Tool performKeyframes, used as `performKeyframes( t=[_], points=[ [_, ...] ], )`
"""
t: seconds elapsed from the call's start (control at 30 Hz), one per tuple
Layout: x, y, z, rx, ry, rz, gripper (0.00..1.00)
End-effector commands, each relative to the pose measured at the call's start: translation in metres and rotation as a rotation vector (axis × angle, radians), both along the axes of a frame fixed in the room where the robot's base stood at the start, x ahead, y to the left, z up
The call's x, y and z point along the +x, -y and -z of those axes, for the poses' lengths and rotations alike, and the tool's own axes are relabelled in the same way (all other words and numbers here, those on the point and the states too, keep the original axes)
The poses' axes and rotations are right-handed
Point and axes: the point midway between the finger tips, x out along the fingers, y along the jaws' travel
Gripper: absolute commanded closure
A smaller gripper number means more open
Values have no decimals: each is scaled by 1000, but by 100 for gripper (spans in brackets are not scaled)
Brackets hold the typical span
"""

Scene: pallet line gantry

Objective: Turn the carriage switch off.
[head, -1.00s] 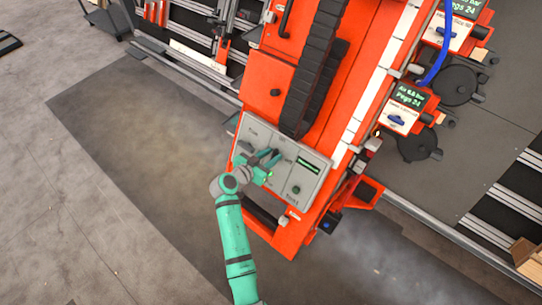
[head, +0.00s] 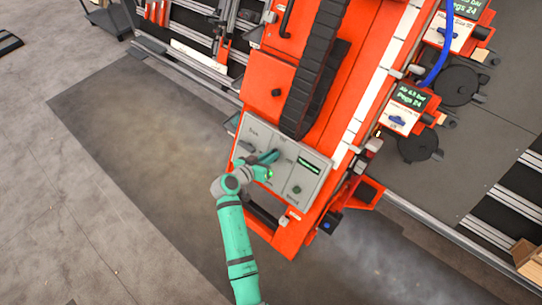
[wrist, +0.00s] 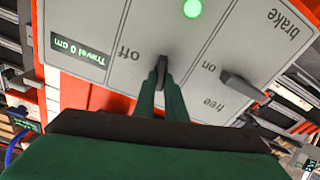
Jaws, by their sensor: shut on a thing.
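The grey control panel (head: 312,182) is on the end of the orange carriage. In the wrist view it appears upside down. My gripper (head: 268,157) is at the panel, its two green fingers shut on the dark handle of the carriage switch (wrist: 161,61). The handle lies between the printed words "off" and "on". Most of the handle is hidden between the fingers. A green lamp (wrist: 192,8) is lit beside the switch; it also shows in the head view (head: 269,174). The display (wrist: 80,50) reads "Travel 0 cm".
A second dark lever (wrist: 244,87) sits close by, between the words "free" and "brake". A small round knob (head: 296,189) is on the panel's right part. A black cable chain (head: 315,75) runs above the panel. Open floor (head: 110,170) lies to the left.

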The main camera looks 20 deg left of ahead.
Motion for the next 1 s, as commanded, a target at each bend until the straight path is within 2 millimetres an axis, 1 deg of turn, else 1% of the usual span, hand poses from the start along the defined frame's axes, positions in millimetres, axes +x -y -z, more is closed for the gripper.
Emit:
performKeyframes(
  t=[1.0],
  points=[
    [1,-5,3,-791,-286,-448,100]
  ],
)
